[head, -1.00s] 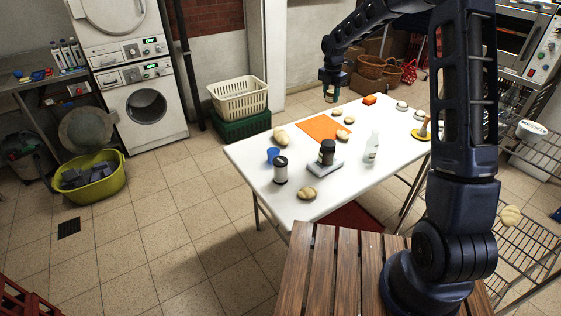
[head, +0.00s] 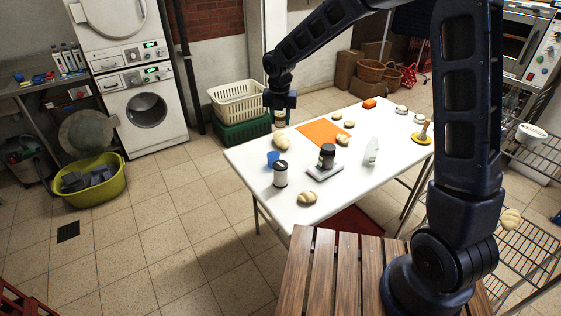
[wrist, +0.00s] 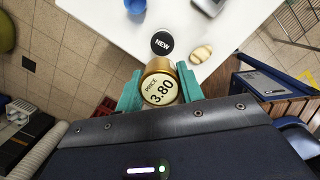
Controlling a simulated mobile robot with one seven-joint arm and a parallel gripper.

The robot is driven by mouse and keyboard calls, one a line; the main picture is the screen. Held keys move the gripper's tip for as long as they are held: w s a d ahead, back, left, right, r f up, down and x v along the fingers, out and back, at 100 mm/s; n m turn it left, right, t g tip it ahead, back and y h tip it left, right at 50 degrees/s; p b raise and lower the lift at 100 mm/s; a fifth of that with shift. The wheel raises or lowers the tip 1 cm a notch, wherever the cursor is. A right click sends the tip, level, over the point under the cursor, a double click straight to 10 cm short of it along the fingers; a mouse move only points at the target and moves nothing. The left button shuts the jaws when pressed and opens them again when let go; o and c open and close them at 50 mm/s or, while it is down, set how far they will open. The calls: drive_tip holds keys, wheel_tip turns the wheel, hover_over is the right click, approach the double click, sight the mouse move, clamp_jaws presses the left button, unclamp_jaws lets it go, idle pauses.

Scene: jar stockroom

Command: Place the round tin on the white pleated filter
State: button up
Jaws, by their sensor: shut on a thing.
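My gripper (head: 280,108) is shut on the round tin (wrist: 160,85), a gold-sided tin with a pale lid marked "PRICE 3.80". In the wrist view, the green fingers (wrist: 158,92) sit on either side of it. In the head view, the tin (head: 280,117) shows only a little below the gripper, above the table's far left part. I cannot clearly make out the white pleated filter in either view. Small pale round things (head: 401,109) near the table's far right are too small to tell.
The white table (head: 252,158) bears a black-lidded canister (head: 280,175), a blue cup (head: 273,159), a dark jar (head: 327,155) on a scale, a spray bottle (head: 371,152), an orange mat (head: 318,131) and several bread rolls (head: 307,197). The near left edge has some free room.

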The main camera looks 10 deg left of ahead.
sight(281, 163)
wheel_tip(281, 163, down, 18)
idle(0.6)
drive_tip(key=shift+f, duration=0.2)
drive_tip(key=o, duration=1)
drive_tip(key=shift+r, duration=0.1)
drive_tip(key=r, duration=0.4)
drive_tip(key=s+r, duration=0.1)
drive_tip(key=r, duration=0.7)
drive_tip(key=shift+s, duration=0.15)
